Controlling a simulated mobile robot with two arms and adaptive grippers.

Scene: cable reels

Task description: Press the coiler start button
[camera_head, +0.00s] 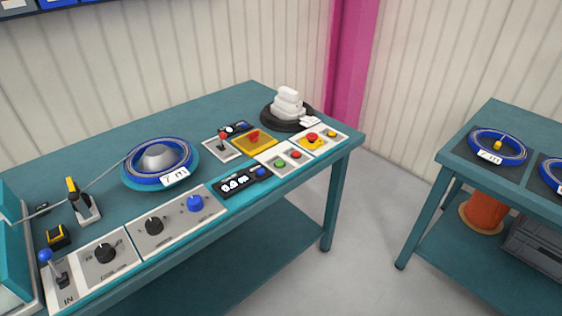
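A teal workbench (240,100) carries the control panels. On a white panel near its front right edge sit a green button (279,164) and a red button (296,154). No readable label shows which is the coiler start. The coiler (157,157), a grey domed hub on a teal disc, holds a wound blue cable (183,150) with a "7 m" tag. A small black display (238,182) with white digits lies left of the green button. Neither of my grippers is in view.
A red mushroom button (253,136) sits on a yellow plate. Dials and levers line the bench's front left. A black disc with white pieces (288,104) stands at the back right. A second teal table (500,113) with blue coils stands right, beyond a clear floor gap.

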